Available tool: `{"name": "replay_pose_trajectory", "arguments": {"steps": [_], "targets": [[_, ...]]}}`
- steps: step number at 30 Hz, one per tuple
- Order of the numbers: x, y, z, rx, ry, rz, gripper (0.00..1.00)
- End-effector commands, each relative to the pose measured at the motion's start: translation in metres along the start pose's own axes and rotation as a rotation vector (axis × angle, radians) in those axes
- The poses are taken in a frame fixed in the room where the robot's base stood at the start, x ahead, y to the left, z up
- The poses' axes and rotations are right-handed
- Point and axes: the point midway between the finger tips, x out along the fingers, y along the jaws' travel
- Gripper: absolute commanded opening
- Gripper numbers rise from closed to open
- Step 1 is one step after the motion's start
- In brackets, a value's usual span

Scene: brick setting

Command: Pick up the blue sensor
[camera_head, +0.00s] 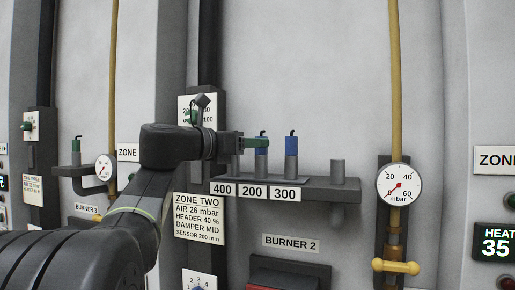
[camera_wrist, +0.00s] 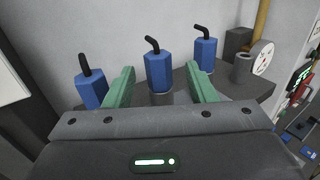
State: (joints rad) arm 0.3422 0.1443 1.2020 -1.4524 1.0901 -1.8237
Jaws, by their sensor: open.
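Three blue sensors with bent black tops stand upright in grey holders on a dark wall shelf (camera_head: 320,189). In the wrist view they are the left sensor (camera_wrist: 91,92), the middle sensor (camera_wrist: 158,73) and the right sensor (camera_wrist: 204,55). In the head view I see the middle sensor (camera_head: 262,139) above the 200 label and the right sensor (camera_head: 291,144) near the 300 label; the left one is hidden by my arm. My gripper (camera_wrist: 160,80) is open, its green fingers on either side of the middle sensor. Contact cannot be told.
A bare grey holder (camera_head: 338,172) stands at the shelf's right end. A pressure gauge (camera_head: 399,184) and a yellow pipe (camera_head: 395,80) with a valve handle (camera_head: 396,267) are to its right. A ZONE TWO sign (camera_head: 199,218) hangs below left. The wall above the shelf is clear.

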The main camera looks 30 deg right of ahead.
Motion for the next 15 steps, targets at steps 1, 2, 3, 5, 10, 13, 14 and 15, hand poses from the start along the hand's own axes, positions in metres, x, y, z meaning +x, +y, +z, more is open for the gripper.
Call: {"name": "replay_pose_trajectory", "arguments": {"steps": [1, 2, 3, 5, 10, 13, 14, 15], "targets": [[0.009, 0.0, -0.001, -0.003, 0.002, -0.006, 0.51], [0.014, 0.001, -0.002, -0.003, 0.002, -0.005, 0.51], [0.02, 0.001, -0.003, -0.003, 0.002, -0.005, 0.51], [0.027, 0.001, -0.002, -0.002, 0.001, -0.004, 0.51], [0.037, 0.002, -0.004, -0.001, 0.001, -0.001, 0.51], [0.037, 0.002, -0.004, 0.0, 0.001, 0.0, 0.51], [0.037, 0.002, -0.004, 0.0, 0.001, 0.0, 0.51], [0.037, 0.002, -0.004, 0.0, 0.001, 0.0, 0.51]]}}
